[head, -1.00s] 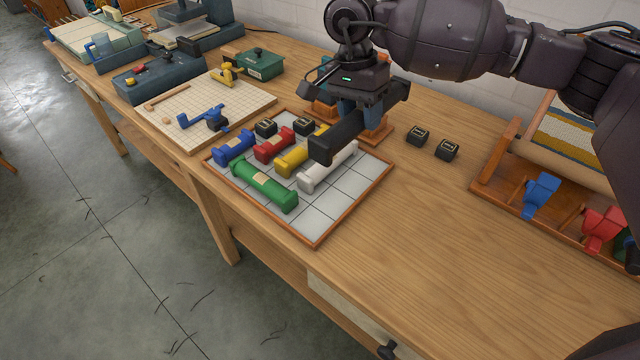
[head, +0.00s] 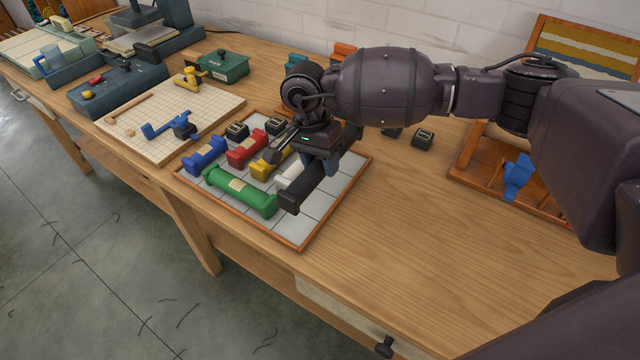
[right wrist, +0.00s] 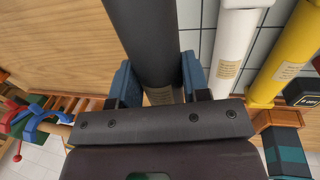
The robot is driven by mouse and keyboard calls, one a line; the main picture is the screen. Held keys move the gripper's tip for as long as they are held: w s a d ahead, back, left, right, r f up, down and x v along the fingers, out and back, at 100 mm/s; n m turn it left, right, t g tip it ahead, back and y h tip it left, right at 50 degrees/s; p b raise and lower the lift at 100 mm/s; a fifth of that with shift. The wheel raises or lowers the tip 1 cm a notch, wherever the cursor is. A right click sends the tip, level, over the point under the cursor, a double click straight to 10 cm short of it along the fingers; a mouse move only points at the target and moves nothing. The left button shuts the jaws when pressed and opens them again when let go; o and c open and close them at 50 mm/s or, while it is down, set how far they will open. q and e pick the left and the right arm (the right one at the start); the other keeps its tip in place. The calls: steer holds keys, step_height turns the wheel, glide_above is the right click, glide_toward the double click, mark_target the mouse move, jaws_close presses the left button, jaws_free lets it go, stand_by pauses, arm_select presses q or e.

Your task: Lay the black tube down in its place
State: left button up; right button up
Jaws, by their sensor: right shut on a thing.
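My right gripper (head: 320,170) is shut on the black tube (head: 306,189), with a finger on each side of it in the right wrist view (right wrist: 160,85). The tube is over the right part of the wood-rimmed grid tray (head: 326,208), to the right of the white tube (head: 290,174) and roughly parallel to it. I cannot tell whether it touches the tray. Yellow (head: 262,168), red (head: 246,150), blue (head: 206,154) and green (head: 240,190) tubes lie on the tray. The gripper and black tube partly hide the white one. My left gripper is not in view.
Small black blocks stand at the tray's back (head: 237,131) and on the table right of it (head: 423,138). A gridded board (head: 165,130) with tools lies to the left. A wooden rack (head: 480,170) stands right. The table's front right is clear.

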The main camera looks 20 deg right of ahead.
mark_target(323, 196)
steer(key=shift+f+b, duration=0.4)
steer(key=shift+f, duration=3.05)
steer(key=shift+f, duration=0.2)
steer(key=o, duration=1)
steer(key=shift+o, duration=0.2)
step_height(323, 196, up, 12)
steer(key=w+a, duration=0.1)
steer(key=w, duration=0.1)
steer(key=shift+a+p, duration=0.2)
steer(key=shift+p, duration=0.25)
steer(key=shift+s, duration=0.15)
